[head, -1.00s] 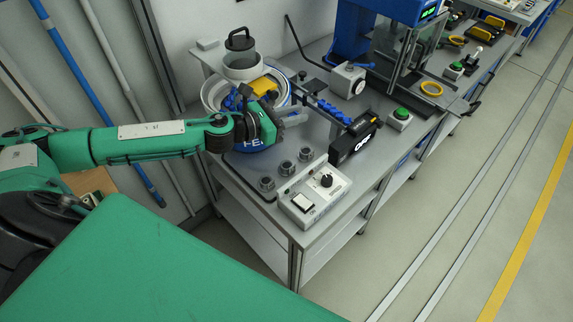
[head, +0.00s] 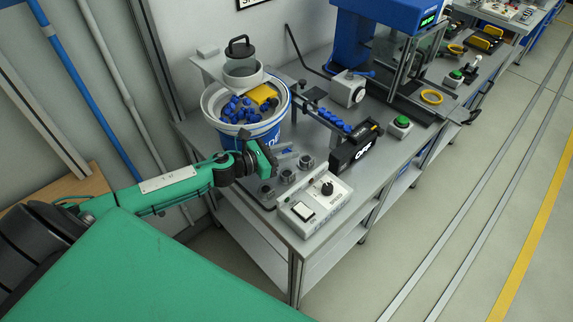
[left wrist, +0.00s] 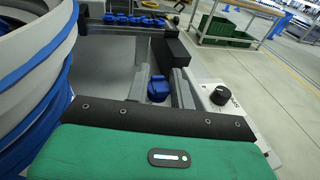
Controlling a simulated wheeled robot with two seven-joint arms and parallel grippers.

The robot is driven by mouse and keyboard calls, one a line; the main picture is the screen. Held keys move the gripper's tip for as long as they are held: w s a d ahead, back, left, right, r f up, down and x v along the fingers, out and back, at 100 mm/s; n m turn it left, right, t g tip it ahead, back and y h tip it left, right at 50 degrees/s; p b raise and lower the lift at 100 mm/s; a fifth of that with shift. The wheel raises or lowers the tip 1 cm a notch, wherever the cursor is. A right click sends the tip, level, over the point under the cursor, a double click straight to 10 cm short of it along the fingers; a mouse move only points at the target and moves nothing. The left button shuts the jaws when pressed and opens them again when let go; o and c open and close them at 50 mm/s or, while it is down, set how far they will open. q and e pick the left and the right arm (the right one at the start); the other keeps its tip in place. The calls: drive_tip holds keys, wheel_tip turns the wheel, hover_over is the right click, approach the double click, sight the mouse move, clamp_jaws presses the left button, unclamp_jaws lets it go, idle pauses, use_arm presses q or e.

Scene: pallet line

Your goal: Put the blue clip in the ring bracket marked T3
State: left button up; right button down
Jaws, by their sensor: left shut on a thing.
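My left gripper (head: 287,155) is in front of the bowl, low over the table and close to the ring brackets. In the left wrist view its two grey fingers (left wrist: 160,85) are shut on a blue clip (left wrist: 158,91). The clip cannot be made out in the head view. Three grey ring brackets stand in a row on the table: a near one (head: 266,191), a middle one (head: 288,175) and a far one (head: 307,162). No T3 mark is legible. My right gripper is not in view.
A white and blue bowl feeder (head: 212,104) holds several blue clips and a yellow part. A control box (head: 314,207) with a black knob stands right of the brackets. A black unit (head: 352,150) with a rail of blue clips (head: 332,116) is behind it.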

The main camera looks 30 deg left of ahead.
use_arm(q)
wheel_tip(320, 180, down, 5)
drive_tip(key=shift+f, duration=0.4)
